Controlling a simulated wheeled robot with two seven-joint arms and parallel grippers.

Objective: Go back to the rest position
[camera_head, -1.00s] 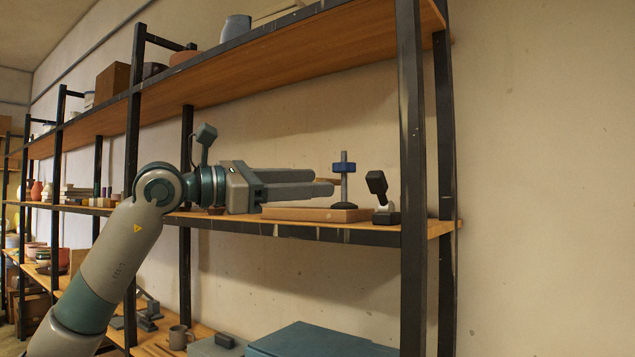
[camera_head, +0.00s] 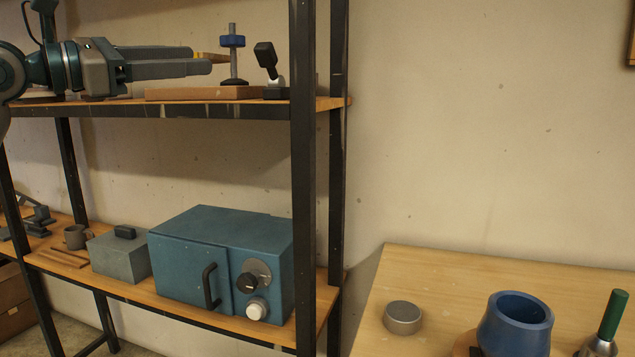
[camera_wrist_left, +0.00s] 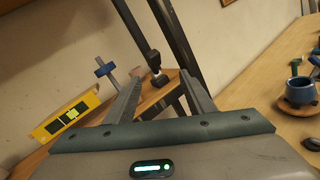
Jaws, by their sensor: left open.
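My left gripper (camera_head: 203,60) is at the upper left in the head view, stretched level to the right above the upper shelf. Its fingers are open with nothing between them; in the left wrist view (camera_wrist_left: 160,90) they show spread apart. My right gripper is in neither view.
A dark lever device (camera_head: 267,58) stands right of the wheel, near the black shelf post (camera_head: 303,170). A yellow level (camera_wrist_left: 65,115) lies behind. Below are a teal cabinet (camera_head: 190,262) and grey box (camera_head: 118,258). A table at right holds a blue pot (camera_head: 515,335).

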